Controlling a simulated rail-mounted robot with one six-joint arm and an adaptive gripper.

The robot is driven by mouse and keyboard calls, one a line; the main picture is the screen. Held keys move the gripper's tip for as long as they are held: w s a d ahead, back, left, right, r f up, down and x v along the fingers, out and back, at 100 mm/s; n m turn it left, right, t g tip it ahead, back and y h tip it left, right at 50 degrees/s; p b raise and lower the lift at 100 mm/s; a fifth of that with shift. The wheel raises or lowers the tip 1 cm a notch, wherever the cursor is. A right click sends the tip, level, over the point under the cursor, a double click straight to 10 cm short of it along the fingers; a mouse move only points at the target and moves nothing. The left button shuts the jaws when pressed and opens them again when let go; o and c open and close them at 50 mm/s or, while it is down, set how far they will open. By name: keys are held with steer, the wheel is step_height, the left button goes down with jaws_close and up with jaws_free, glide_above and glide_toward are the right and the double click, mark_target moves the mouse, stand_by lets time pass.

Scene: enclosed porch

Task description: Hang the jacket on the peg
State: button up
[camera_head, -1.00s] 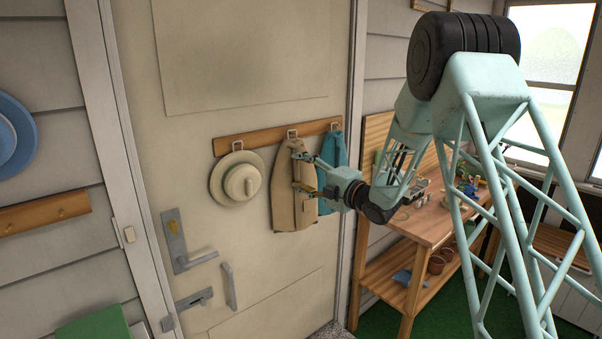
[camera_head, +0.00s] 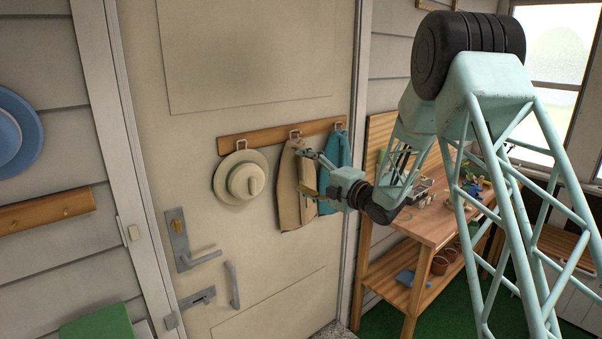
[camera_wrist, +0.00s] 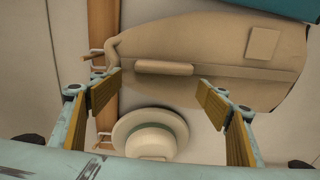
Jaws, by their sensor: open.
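The beige jacket (camera_head: 291,190) hangs on the middle peg (camera_head: 295,134) of a wooden rail on the white door. In the wrist view the jacket (camera_wrist: 205,60) lies across the upper middle, with its collar end at the peg (camera_wrist: 97,58). My gripper (camera_head: 305,172) is in front of the jacket. The wrist view shows its two fingers (camera_wrist: 161,97) wide apart, with nothing between the pads. The gripper hides part of the jacket's right side in the head view.
A cream hat (camera_head: 242,179) hangs left of the jacket and a teal garment (camera_head: 338,152) hangs right of it. A door handle (camera_head: 204,259) is below left. A wooden workbench (camera_head: 425,226) with pots stands at the right. A blue hat (camera_head: 12,135) is at far left.

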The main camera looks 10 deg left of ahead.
steer(key=v, duration=1.1)
steer(key=shift+s, duration=0.25)
steer(key=shift+d, duration=0.15)
steer(key=shift+r, duration=0.15)
